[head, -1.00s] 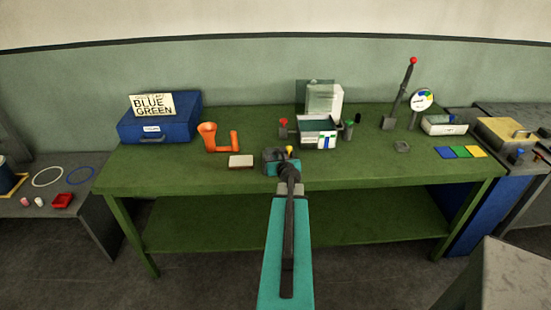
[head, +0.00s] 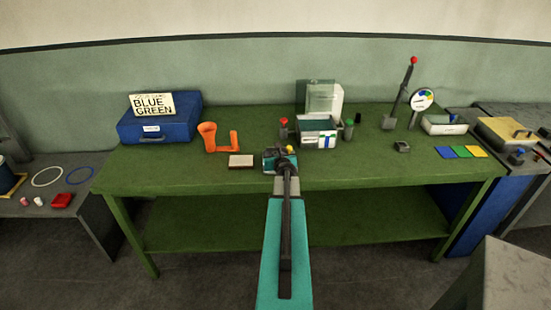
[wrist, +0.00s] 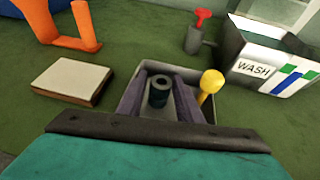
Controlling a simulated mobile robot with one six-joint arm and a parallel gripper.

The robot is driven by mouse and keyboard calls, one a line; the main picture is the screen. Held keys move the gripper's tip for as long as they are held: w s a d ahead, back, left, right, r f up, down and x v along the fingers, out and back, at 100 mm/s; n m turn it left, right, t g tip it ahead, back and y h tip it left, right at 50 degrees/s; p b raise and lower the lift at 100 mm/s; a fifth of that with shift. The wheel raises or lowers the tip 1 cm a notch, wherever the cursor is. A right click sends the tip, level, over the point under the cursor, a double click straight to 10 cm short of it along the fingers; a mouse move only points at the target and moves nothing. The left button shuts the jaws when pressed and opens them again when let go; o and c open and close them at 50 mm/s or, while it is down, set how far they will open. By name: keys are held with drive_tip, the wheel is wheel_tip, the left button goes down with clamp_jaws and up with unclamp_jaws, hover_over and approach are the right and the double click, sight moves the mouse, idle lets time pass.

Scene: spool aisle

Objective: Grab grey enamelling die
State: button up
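A small dark grey-teal cylinder with a hole in its top (wrist: 159,90), apparently the die, stands in a small grey open tray (wrist: 175,69). It is seen from above in the wrist view. My gripper (wrist: 161,76) is open, its two dark fingers reaching into the tray on either side of the cylinder. Whether either finger touches it I cannot tell. In the head view my gripper (head: 281,160) is at the front middle of the green bench and largely hides the tray. A small grey block (head: 402,146) with a dark top lies apart to the right.
A whitish block (wrist: 72,82) and an orange bracket (head: 216,138) are left. A WASH bin (wrist: 270,58) and a red-topped grey piece (wrist: 200,33) stand behind. Bare green bench (head: 360,165) lies right.

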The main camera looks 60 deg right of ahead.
sight(275, 153)
idle(0.6)
clamp_jaws()
drive_tip(key=shift+r, duration=0.1)
drive_tip(key=shift+r+p, duration=0.8)
drive_tip(key=shift+r, duration=4.1)
